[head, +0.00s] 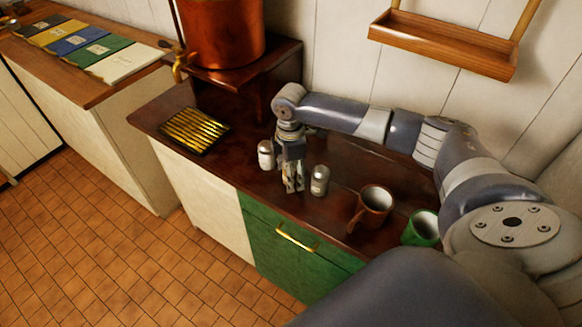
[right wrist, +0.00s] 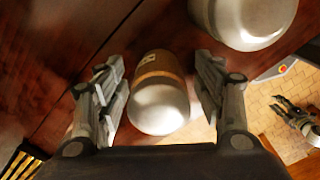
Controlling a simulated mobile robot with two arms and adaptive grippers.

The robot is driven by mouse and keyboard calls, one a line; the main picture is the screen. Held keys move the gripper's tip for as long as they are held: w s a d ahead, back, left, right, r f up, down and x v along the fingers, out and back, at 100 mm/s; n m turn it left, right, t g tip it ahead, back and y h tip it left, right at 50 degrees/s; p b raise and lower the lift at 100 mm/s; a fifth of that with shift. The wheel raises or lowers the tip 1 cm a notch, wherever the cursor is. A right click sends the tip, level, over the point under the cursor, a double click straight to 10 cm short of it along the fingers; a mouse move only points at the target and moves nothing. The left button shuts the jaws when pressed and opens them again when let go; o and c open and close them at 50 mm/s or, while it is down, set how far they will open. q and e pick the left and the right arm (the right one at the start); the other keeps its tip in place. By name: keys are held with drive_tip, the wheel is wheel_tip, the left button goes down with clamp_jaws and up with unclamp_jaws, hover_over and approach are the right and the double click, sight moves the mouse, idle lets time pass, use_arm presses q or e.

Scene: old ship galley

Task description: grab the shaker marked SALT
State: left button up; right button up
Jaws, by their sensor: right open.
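Two small shakers with rounded metal tops stand on the dark counter: a left shaker (head: 265,154) and a right shaker (head: 320,181). Their lettering is too small to read, so I cannot tell which is SALT. My right gripper (head: 291,184) points down between them in the head view. In the right wrist view the open right gripper (right wrist: 165,92) has one shaker (right wrist: 162,95), with a brownish band and small pale label, between its fingers in the picture; contact is not visible. Another shaker (right wrist: 245,15) is at the top. My left gripper (right wrist: 300,117) appears small over the floor.
A brown mug (head: 372,208) and a green mug (head: 421,229) stand to the right on the counter (head: 232,172). A slatted drip tray (head: 194,131) lies left, below a copper urn (head: 222,32). A wooden shelf (head: 440,45) hangs on the wall.

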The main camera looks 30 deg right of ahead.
drive_tip(key=shift+f, duration=0.25)
drive_tip(key=c, duration=1.2)
drive_tip(key=shift+r, duration=0.1)
drive_tip(key=shift+c, duration=0.2)
